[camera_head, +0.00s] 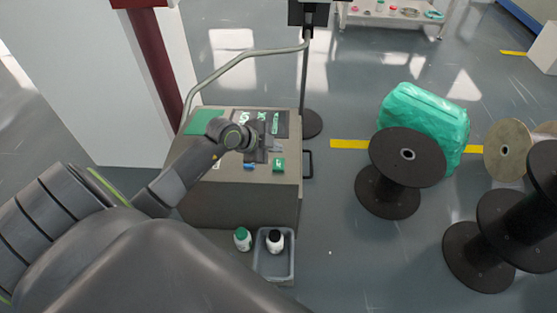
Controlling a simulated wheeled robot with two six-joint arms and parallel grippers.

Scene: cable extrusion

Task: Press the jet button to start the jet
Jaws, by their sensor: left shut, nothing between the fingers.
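A beige control console (240,205) stands left of the middle, with a sloped top that bears dark label panels and small buttons. A blue button (249,167) and a green button (279,164) show near the front edge of its top. I cannot tell which part is the jet button, as the labels are too small to read. My left arm comes in from the left. My left gripper (270,149) is shut and empty over the middle of the console top, and hides part of the panel. I cannot tell whether it touches the panel. My right gripper is not in view.
Black spools (408,155) and a green wrapped bundle (425,112) stand at right. A pole stand (306,80) rises behind.

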